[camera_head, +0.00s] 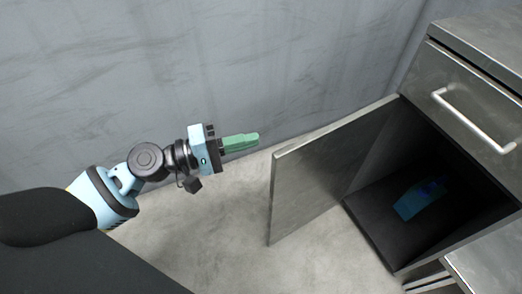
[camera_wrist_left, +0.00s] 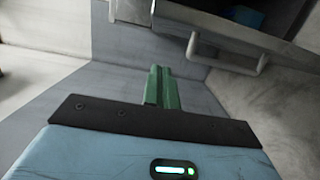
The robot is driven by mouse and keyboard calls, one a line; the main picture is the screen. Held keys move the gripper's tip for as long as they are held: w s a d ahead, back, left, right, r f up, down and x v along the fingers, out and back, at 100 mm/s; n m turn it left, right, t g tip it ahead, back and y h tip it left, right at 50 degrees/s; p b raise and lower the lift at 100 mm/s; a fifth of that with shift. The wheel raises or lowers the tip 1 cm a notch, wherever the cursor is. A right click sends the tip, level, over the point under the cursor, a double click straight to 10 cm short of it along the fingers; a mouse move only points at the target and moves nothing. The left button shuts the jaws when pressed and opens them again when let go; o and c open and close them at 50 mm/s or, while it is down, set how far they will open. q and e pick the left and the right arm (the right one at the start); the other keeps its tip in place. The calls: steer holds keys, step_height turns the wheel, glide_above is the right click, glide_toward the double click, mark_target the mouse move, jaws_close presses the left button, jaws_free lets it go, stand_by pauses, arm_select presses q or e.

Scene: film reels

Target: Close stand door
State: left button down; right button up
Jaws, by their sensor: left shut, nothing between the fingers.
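The stand (camera_head: 470,88) is a grey metal cabinet at the right of the head view. Its door (camera_head: 318,170) stands wide open, swung out to the left of the dark compartment. My left gripper (camera_head: 257,138) is shut and empty, with green fingers pointing right. It is to the left of the door's upper free corner and apart from it. In the left wrist view the shut green fingers (camera_wrist_left: 162,88) show in the middle, with part of the door (camera_wrist_left: 235,35) and its handle beyond them. My right gripper is not in view.
A blue object (camera_head: 418,198) lies inside the compartment. A closed drawer with a bar handle (camera_head: 472,118) is above the opening. A grey wall (camera_head: 200,60) runs behind my arm. The floor (camera_head: 220,225) left of the door is clear.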

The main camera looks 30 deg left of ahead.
arm_select(q)
steer(key=d, duration=0.2)
steer(key=s+d+p, duration=0.1)
steer(key=d, duration=0.1)
steer(key=shift+s+d, duration=0.1)
steer(key=shift+d, duration=0.1)
stand_by(0.3)
